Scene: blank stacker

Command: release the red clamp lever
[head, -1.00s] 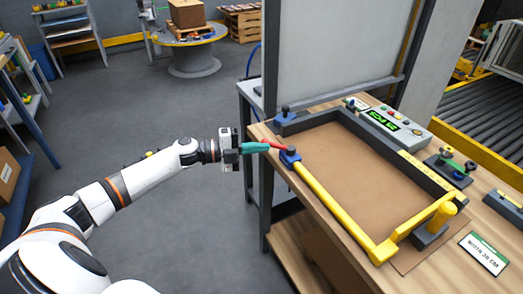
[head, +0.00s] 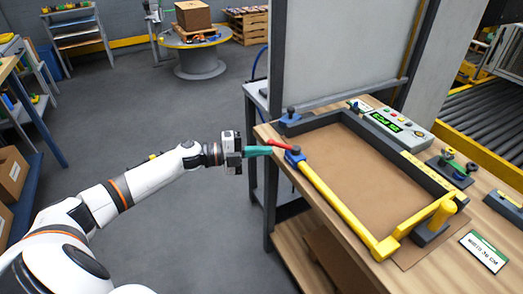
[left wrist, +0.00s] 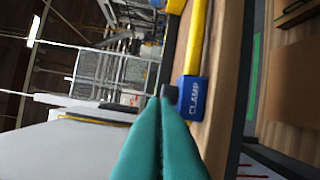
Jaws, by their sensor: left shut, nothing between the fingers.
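The red clamp lever (head: 281,143) sticks out to the left from a blue clamp block (head: 294,156) at the near-left corner of the frame on the workbench. In the left wrist view the blue block (left wrist: 193,98) reads "CLAMP"; I cannot make out the red lever there. My left gripper (head: 269,150) has teal fingers, shut and empty, with their tips just below the lever's outer end in the head view. I cannot tell whether they touch it. In the left wrist view the shut fingertips (left wrist: 160,100) lie beside the block. My right gripper is not in view.
A dark rail frame (head: 400,150) borders a brown sheet (head: 365,178). A control box with green display (head: 397,123) and a grey upright panel (head: 345,45) stand behind. Floor left of the bench is clear.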

